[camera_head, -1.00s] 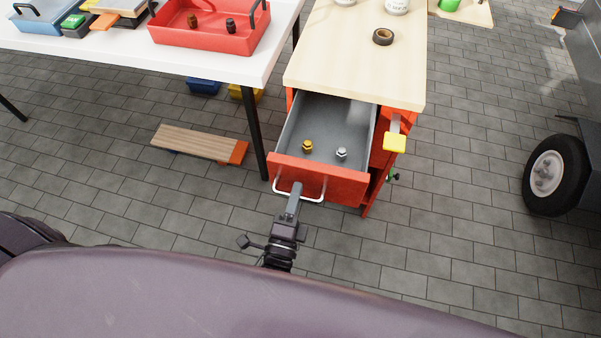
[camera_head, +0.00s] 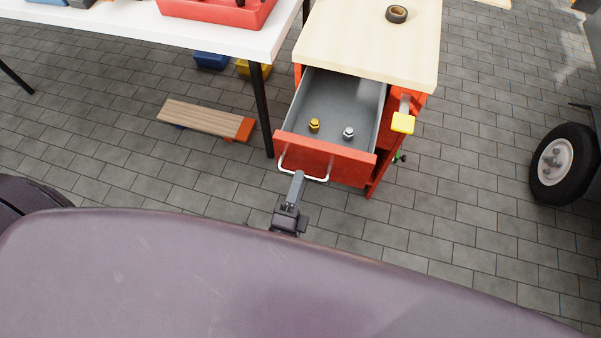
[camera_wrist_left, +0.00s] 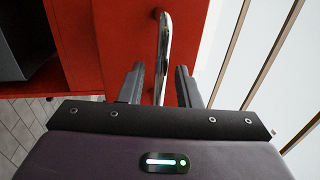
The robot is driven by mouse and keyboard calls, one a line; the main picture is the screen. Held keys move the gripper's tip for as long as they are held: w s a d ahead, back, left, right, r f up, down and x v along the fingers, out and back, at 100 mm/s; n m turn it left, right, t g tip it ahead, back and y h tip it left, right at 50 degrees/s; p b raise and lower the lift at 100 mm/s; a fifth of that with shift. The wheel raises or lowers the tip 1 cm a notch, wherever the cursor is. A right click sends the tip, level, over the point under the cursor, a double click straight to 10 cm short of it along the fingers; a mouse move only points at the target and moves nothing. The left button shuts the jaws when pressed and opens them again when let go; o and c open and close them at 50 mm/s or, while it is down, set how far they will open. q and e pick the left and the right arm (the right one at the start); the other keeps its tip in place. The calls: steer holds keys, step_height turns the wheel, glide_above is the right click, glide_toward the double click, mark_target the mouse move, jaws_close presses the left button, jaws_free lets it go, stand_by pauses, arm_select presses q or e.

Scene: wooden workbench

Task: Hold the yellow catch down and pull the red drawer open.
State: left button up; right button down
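The red drawer (camera_head: 325,157) stands pulled out of the red cabinet below the wooden top. Its grey inside holds a gold bolt-like piece (camera_head: 314,125) and a silver one (camera_head: 348,132). The yellow catch (camera_head: 402,123) is on the cabinet's right side, with nothing touching it. My left gripper (camera_head: 298,176) is at the drawer's metal handle (camera_head: 305,178). In the left wrist view the left gripper (camera_wrist_left: 160,85) has its fingers apart, one on each side of the handle (camera_wrist_left: 164,50), with gaps showing. My right gripper is out of view.
A white table (camera_head: 220,38) with a red tray (camera_head: 215,12) stands left of the cabinet, its black leg (camera_head: 261,110) close to the drawer. A wheel (camera_head: 564,163) is at the right. Paved floor right of the cabinet is clear.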

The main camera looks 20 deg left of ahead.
arm_select(q)
steer(key=s, duration=0.3)
steer(key=s+f, duration=0.1)
steer(key=s, duration=0.1)
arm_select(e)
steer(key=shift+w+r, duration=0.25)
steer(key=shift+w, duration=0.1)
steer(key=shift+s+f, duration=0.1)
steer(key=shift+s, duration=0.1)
